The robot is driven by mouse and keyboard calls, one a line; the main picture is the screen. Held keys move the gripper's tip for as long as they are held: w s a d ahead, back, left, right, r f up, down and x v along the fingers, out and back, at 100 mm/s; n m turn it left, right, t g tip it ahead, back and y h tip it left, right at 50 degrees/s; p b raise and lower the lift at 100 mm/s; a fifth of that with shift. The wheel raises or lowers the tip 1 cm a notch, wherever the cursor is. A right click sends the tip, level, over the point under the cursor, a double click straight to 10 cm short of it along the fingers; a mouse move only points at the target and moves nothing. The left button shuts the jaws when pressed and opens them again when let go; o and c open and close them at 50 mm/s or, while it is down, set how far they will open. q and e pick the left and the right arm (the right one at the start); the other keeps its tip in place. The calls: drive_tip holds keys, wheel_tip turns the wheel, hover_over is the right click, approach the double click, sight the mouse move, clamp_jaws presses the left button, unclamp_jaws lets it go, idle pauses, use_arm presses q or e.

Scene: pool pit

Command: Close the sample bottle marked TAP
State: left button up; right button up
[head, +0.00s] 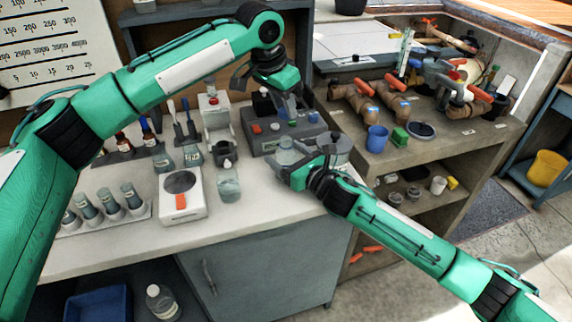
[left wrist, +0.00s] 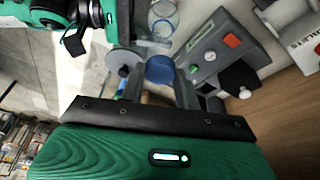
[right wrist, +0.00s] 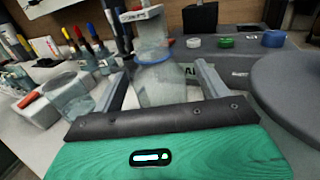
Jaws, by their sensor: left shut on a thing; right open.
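My left gripper (head: 289,112) is shut on a blue cap, which shows between its fingers in the left wrist view (left wrist: 160,69). It is above the bench, by the grey box. My right gripper (right wrist: 160,85) is open, with its fingers on either side of a clear bottle (right wrist: 158,84) with a blue ring at its neck. The bottle stands upright on the bench and shows near the right gripper in the head view (head: 287,150). I cannot read a TAP mark on it. Whether the fingers touch it is unclear.
A grey box (head: 262,138) with a red button stands behind the bottle. A scale (head: 181,208), another jar (head: 228,188) and several sample bottles stand left. A grey round disc (right wrist: 290,85) is at right.

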drive_tip(key=shift+x, duration=1.05)
drive_tip(key=c, duration=1.5)
use_arm(q)
drive_tip(key=shift+f, duration=2.45)
drive_tip(key=shift+f, duration=0.9)
drive_tip(key=shift+f, duration=0.55)
